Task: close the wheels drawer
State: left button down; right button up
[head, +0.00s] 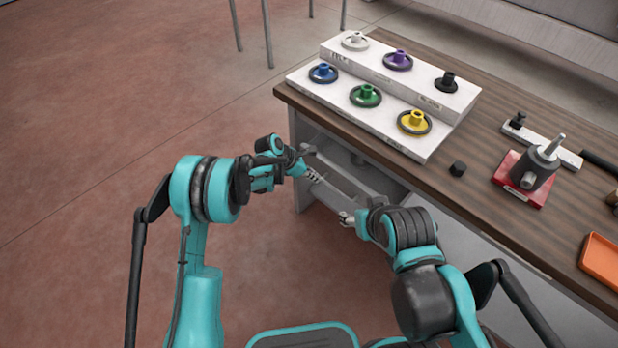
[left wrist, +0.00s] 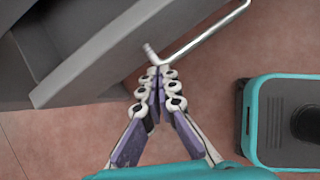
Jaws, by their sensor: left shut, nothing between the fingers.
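The wheels drawer (head: 343,181) is a grey drawer under the left end of the wooden-topped bench. It stands partly pulled out, and part of its inside shows. In the left wrist view its front panel (left wrist: 115,48) runs diagonally, with a bent metal bar handle (left wrist: 208,38) sticking out. My left gripper (head: 314,177) is at the drawer front. In the left wrist view my left gripper (left wrist: 157,72) is shut and empty, its tips close to the handle's near end; contact is unclear. My right gripper (head: 346,218) is low by the drawer's right side, its fingers too small to judge.
On the bench top (head: 462,192) a white stepped rack (head: 385,133) holds several coloured wheels. The reddish floor left of the bench is clear.

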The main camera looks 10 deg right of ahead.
aim_at(321, 159)
pick_arm(q)
jog(key=w+d, duration=0.4)
jog(key=d, duration=0.1)
jog(key=w+d, duration=0.2)
jog(key=shift+d, duration=0.3)
pick_arm(e)
jog(key=shift+f, duration=0.25)
pick_arm(q)
jog(key=shift+a, duration=0.1)
jog(key=shift+a+r, duration=0.15)
jog(key=shift+a, duration=0.2)
jog(key=a, duration=0.2)
jog(key=a+r, duration=0.1)
jog(key=shift+s+r, duration=0.1)
jog(key=shift+s, duration=0.2)
jog(key=p+v, duration=0.3)
jog(key=v, duration=0.7)
jog(key=shift+s, duration=0.2)
pick_arm(e)
jog(key=r, duration=0.1)
jog(key=s+r, duration=0.1)
jog(key=r, duration=0.1)
jog(key=shift+r, duration=0.3)
